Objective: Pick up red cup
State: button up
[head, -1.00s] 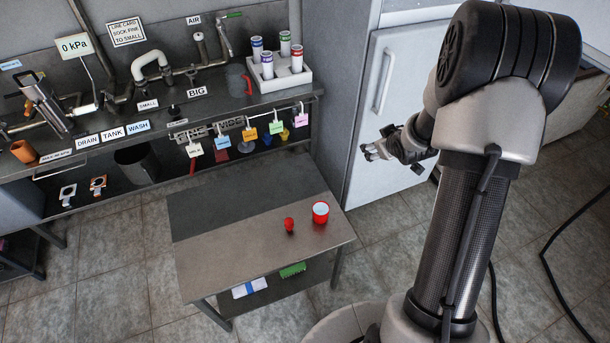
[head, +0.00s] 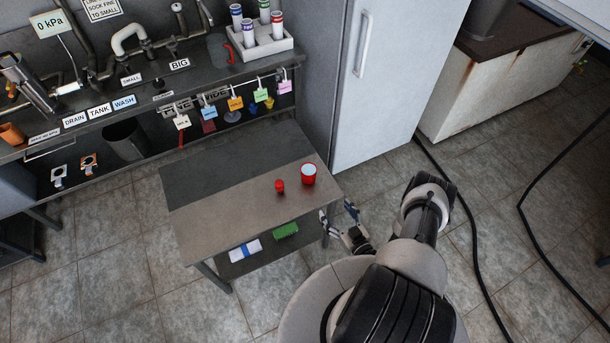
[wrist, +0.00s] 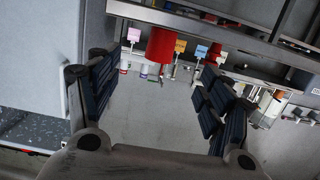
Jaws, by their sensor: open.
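The red cup (head: 308,176) stands upright on the small metal table (head: 215,213), near its right edge, with a pale inside. A smaller red object (head: 280,186) stands just left of it. My gripper (head: 337,212) is open and empty beside the table's front right corner, to the right of and nearer than the cup, and apart from it. In the wrist view, the red cup (wrist: 161,45) shows between and beyond the open fingers of my gripper (wrist: 167,60).
A blue-and-white item (head: 245,250) and a green item (head: 286,230) lie on the table's lower shelf. A bench (head: 150,95) with pipes and hanging tags runs behind. A white cabinet (head: 375,90) stands behind right. Black hoses (head: 470,230) cross the floor at right.

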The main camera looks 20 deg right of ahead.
jog(key=b, duration=0.3)
send_near(312, 180)
jog(key=w, duration=0.1)
jog(key=w+f, duration=0.2)
jog(key=w, duration=0.1)
jog(key=shift+w+d, duration=0.1)
jog(key=shift+w, duration=0.05)
jog(key=shift+w+a+b, duration=0.15)
jog(key=shift+w+b, duration=0.5)
jog(key=shift+w, duration=0.9)
jog(key=shift+w+a+b, duration=0.15)
jog(key=shift+w+b, duration=0.45)
jog(key=shift+w, duration=0.95)
jog(key=shift+c, duration=0.2)
jog(key=c, duration=1.2)
jog(key=shift+c, duration=0.2)
jog(key=shift+r, duration=0.25)
notch_tip(312, 180, up, 19)
jog(key=p, duration=0.7)
jog(key=shift+r, duration=0.2)
